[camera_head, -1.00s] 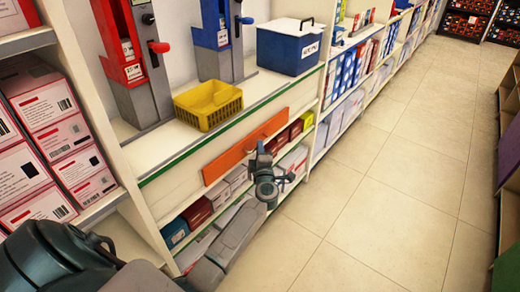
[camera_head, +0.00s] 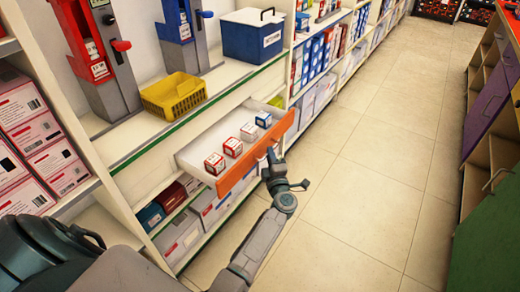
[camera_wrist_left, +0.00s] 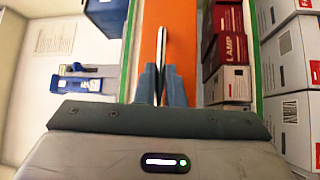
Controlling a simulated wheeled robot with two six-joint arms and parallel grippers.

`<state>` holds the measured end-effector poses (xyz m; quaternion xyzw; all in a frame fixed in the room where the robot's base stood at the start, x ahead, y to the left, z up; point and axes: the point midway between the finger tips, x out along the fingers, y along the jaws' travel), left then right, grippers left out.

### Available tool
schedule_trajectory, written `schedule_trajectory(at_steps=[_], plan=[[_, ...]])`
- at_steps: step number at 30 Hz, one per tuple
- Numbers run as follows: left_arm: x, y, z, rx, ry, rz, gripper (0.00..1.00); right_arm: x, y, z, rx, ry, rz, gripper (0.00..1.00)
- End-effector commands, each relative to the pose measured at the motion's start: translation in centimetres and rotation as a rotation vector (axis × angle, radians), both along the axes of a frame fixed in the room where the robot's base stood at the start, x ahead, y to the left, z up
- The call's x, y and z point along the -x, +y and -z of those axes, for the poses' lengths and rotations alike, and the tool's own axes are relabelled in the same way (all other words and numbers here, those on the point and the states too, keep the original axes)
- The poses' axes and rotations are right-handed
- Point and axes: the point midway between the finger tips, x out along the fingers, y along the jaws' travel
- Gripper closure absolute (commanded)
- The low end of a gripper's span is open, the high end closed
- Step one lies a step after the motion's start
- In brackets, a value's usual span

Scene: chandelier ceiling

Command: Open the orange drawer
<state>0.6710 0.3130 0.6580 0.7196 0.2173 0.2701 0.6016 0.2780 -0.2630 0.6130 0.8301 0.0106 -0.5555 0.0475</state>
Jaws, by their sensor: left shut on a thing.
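The orange drawer (camera_head: 240,168) stands pulled out of the shelf unit in the head view, with its white inside showing. Several small red and blue boxes (camera_head: 233,147) stand in a row in it. My left gripper (camera_head: 270,158) is at the middle of the orange front, shut on the drawer's handle. In the left wrist view the gripper's fingers (camera_wrist_left: 161,88) close around the thin metal handle (camera_wrist_left: 161,45) in front of the orange panel (camera_wrist_left: 181,30). My right gripper is not in view.
A yellow basket (camera_head: 173,94) and a blue box (camera_head: 252,36) stand on the counter above the drawer. Boxes (camera_head: 181,240) fill the shelf below. The tiled aisle floor (camera_head: 365,190) is clear. A cabinet with purple and green doors (camera_head: 485,105) lines the right side.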

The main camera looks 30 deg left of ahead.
Motion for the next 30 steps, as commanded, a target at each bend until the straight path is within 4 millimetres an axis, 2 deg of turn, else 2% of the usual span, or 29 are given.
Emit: schedule_trajectory(at_steps=[6, 17, 18, 21, 30], plan=[[0.12, -1.22, 0.03, -0.002, 0.001, -0.001, 1.0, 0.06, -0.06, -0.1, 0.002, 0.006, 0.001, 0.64], [0.14, -1.31, 0.06, -0.002, 0.001, -0.001, 1.0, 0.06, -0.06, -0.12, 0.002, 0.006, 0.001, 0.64], [0.15, -1.3, 0.06, -0.002, 0.001, -0.001, 0.85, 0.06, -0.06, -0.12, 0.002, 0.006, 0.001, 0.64], [0.13, -1.31, 0.05, -0.002, 0.001, -0.001, 0.69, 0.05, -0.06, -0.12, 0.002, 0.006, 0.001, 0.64], [0.11, -1.33, 0.03, -0.001, 0.0, -0.001, 0.69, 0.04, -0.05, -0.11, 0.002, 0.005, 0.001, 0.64]])
